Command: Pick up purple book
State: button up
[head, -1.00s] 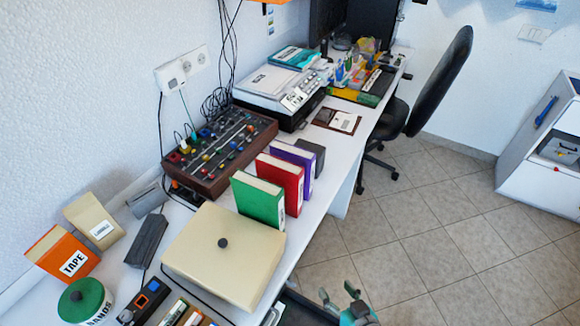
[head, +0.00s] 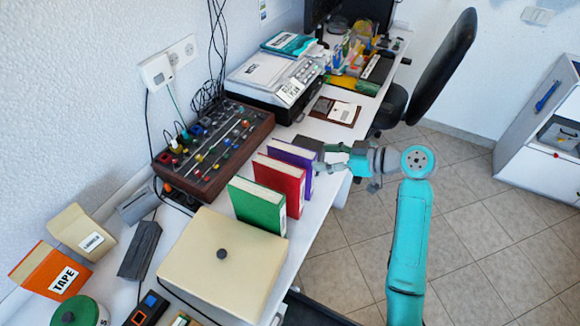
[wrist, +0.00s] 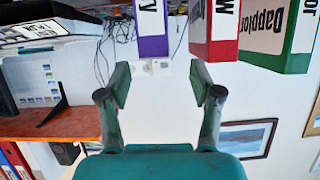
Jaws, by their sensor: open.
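The purple book (head: 293,160) stands upright on the desk at the far end of a row of three books in the head view. Its spine faces the desk's right edge. In the wrist view, which appears upside down, the purple book (wrist: 152,28) shows at the top, in line with the space between my fingers. My gripper (wrist: 158,85) is open and empty, with its fingers apart on either side. In the head view my gripper (head: 325,157) is just right of the purple book, close to its spine. Contact cannot be told.
A red book (head: 280,183) stands close beside the purple one, then a green book (head: 257,206). A dark block (head: 308,143) sits on the other side of the purple book. A cream box (head: 215,265) is nearer.

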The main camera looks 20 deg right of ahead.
aim_at(295, 150)
jog(key=shift+n, duration=0.4)
jog(key=x, duration=0.3)
jog(key=r+x, duration=0.1)
jog(key=x, duration=0.6)
jog(key=shift+w+a+r, duration=0.15)
jog(key=shift+w+a, duration=0.05)
jog(key=shift+w, duration=0.3)
jog(key=shift+r+y, duration=0.1)
jog(key=shift+y, duration=0.2)
grip_shut()
